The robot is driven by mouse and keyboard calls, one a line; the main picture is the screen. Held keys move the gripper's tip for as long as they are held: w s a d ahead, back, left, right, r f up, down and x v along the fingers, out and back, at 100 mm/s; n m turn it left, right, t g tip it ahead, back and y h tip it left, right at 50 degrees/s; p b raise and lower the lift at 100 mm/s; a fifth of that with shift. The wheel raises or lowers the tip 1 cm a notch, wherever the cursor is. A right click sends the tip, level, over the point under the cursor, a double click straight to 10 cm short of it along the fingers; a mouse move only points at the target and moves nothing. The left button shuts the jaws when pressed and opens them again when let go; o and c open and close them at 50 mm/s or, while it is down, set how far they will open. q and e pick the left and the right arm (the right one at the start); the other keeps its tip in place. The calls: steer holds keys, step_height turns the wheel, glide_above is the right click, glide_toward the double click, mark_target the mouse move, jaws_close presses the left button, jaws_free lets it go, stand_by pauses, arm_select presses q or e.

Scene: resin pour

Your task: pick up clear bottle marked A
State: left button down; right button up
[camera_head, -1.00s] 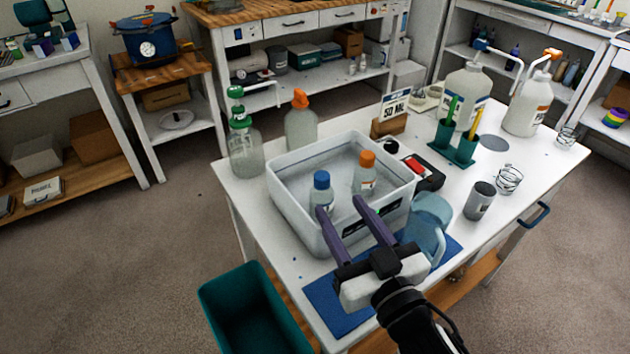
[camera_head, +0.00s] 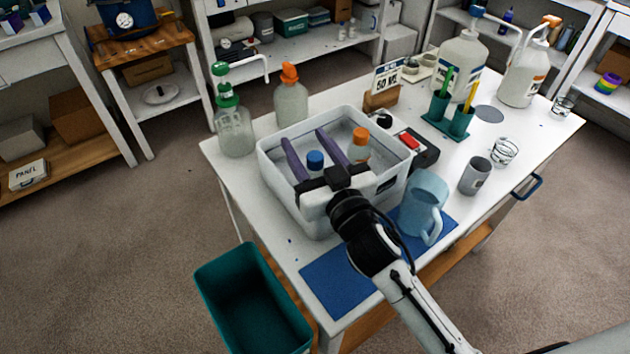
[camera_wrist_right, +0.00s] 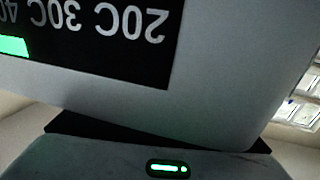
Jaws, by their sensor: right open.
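A white tub (camera_head: 392,178) stands on the white table and holds two small bottles. One bottle has a blue cap (camera_head: 315,159), the other an orange cap (camera_head: 360,136). No letter A is legible on either. My right gripper (camera_head: 303,136) is open over the tub, its purple fingers on either side of the blue-capped bottle, apparently not closed on it. The gripper body hides most of that bottle. The right wrist view shows the tub's dark temperature panel (camera_wrist_right: 90,40) upside down, close up. My left gripper is not in view.
A blue jug (camera_head: 424,200) stands right of the tub, beside a grey cup (camera_head: 475,176). A blue mat (camera_head: 338,285) lies in front. A teal bin (camera_head: 250,300) is below the table.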

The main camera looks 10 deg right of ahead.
steer(key=shift+w, duration=0.25)
jaws_close()
steer(key=shift+r, duration=0.1)
